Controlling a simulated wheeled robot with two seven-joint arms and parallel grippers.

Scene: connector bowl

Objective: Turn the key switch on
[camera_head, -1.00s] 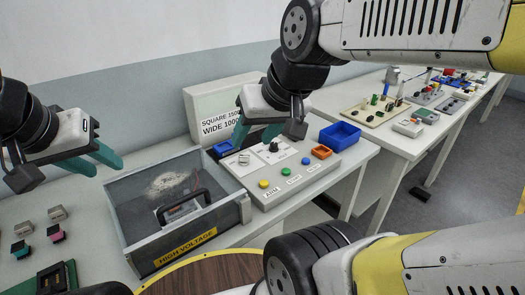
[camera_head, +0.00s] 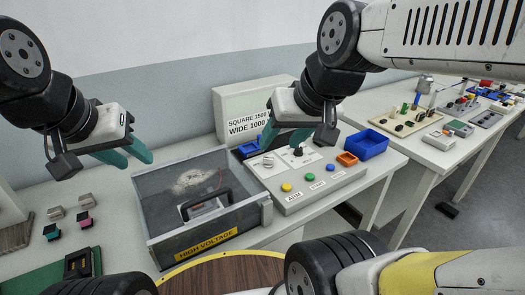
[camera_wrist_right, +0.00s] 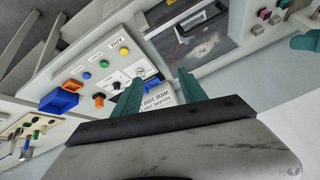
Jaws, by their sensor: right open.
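A grey control panel (camera_head: 318,187) has a small silver switch (camera_head: 268,161), probably the key switch, at its upper left, and a black knob (camera_head: 299,152) beside it. In the right wrist view the switch (camera_wrist_right: 140,73) and black knob (camera_wrist_right: 115,86) lie just beyond one finger. My right gripper (camera_head: 283,139) is open and empty over the back of the panel, its fingers hiding part of it. It also shows in the wrist view (camera_wrist_right: 160,77). My left gripper (camera_head: 130,156) hangs left of the panel, fingers apart, nothing visible between them.
A clear-topped "HIGH VOLTAGE" box (camera_head: 208,241) with a black handle stands left of the panel. A blue bin (camera_head: 368,147) and an orange tray (camera_head: 346,159) are at its right. A sign block (camera_head: 238,112) stands behind. Small connector blocks (camera_head: 84,219) lie at left.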

